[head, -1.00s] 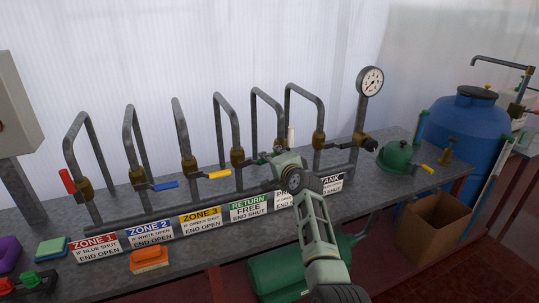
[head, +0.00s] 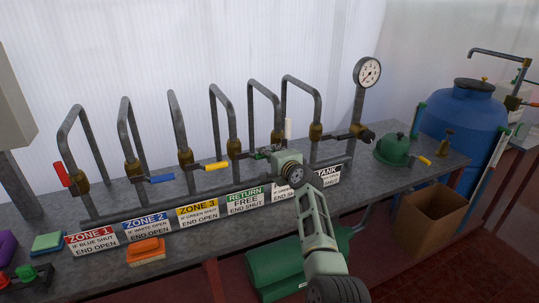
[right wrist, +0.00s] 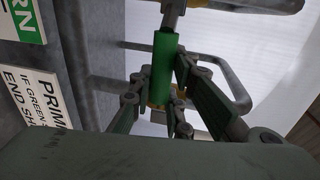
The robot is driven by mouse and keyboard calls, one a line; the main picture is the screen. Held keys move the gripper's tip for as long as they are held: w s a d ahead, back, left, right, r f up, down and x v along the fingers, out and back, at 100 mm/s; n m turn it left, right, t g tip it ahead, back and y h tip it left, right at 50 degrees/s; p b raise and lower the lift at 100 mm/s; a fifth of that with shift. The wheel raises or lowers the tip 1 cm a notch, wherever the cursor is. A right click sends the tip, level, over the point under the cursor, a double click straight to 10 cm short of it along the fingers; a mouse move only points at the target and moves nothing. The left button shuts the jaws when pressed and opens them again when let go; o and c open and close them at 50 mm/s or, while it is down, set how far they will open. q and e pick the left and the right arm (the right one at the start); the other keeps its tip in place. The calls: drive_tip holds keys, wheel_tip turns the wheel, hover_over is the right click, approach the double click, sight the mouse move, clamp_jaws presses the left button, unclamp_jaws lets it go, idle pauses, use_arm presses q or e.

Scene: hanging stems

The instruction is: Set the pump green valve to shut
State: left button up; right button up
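The green handle (right wrist: 163,70) stands upright between my right gripper's fingers in the right wrist view, and they appear to press on both its sides. In the head view it belongs to the brass valve (head: 234,148) above the green RETURN label (head: 245,201). It sticks out to the right, across the upright pipe, and is partly hidden by the fingers. My right gripper (head: 260,153) reaches it from the right; it also shows in the right wrist view (right wrist: 161,78). My left gripper is not in view.
Valves with red (head: 62,174), blue (head: 161,179), yellow (head: 216,165) and white (head: 288,128) handles stand close by on the pipes. A gauge (head: 368,72) and green funnel-like object (head: 393,150) are to the right. Sponges (head: 147,250) lie at the bench front.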

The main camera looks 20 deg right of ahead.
drive_tip(key=o, duration=0.5)
drive_tip(key=shift+s+f, duration=0.1)
drive_tip(key=shift+f, duration=0.1)
drive_tip(key=shift+r, duration=0.15)
drive_tip(key=s, duration=0.4)
drive_tip(key=s+r, duration=0.1)
drive_tip(key=s, duration=0.2)
drive_tip(key=s+r, duration=0.1)
drive_tip(key=s, duration=0.3)
drive_tip(key=shift+s+d, duration=0.2)
drive_tip(key=shift+s, duration=0.15)
